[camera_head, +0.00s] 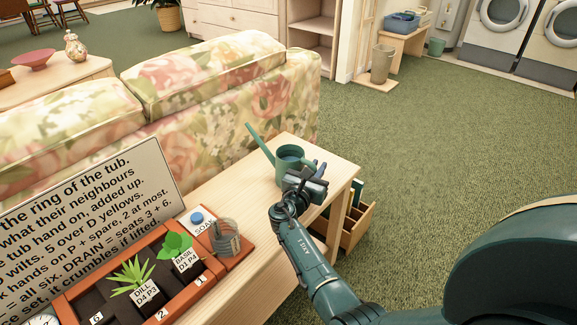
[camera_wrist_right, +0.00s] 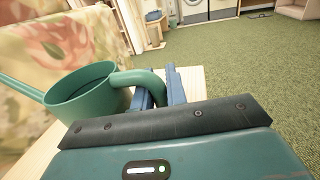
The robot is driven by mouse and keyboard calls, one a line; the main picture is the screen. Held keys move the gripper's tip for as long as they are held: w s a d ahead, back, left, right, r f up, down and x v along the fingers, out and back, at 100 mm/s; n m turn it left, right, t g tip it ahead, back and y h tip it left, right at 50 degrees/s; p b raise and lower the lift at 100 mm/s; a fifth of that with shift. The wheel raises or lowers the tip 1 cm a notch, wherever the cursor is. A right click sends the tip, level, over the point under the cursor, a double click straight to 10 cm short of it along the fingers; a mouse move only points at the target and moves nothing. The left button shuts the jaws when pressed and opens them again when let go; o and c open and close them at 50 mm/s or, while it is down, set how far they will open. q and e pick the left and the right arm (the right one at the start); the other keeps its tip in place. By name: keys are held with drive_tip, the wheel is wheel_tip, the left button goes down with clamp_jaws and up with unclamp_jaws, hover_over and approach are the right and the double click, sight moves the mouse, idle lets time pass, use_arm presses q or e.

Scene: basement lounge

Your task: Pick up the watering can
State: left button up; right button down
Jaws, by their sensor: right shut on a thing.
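The green watering can (camera_head: 290,162) is at the far end of the narrow wooden table (camera_head: 235,193), its long spout pointing up and left. It also shows at the left of the right wrist view (camera_wrist_right: 82,105), upright, with its curved handle reaching between my fingers. My right gripper (camera_head: 314,173) is shut on that handle, with blue fingers (camera_wrist_right: 161,88) on either side of it. I cannot tell whether the can's base touches the table, as the gripper hides part of it. My left gripper is not in view.
An orange planter tray (camera_head: 128,301) with labelled plants, a glass jar (camera_head: 227,238) and a blue button marked SOAK (camera_head: 197,218) are nearer on the table. A text board (camera_head: 85,215) stands behind the tray. A floral sofa (camera_head: 215,100) borders the left. Green carpet on the right is open.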

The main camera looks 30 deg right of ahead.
drive_tip(key=shift+r, duration=0.1)
drive_tip(key=shift+r, duration=0.25)
use_arm(q)
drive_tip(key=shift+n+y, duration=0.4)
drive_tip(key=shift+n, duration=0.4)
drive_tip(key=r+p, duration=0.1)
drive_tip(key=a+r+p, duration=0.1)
drive_tip(key=p, duration=0.1)
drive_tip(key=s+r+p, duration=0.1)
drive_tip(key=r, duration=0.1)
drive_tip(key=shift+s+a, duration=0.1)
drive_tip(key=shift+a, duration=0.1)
use_arm(e)
wheel_tip(320, 180, up, 10)
drive_tip(key=shift+f, duration=0.25)
drive_tip(key=c, duration=2)
unclamp_jaws()
drive_tip(key=shift+c, duration=0.2)
clamp_jaws()
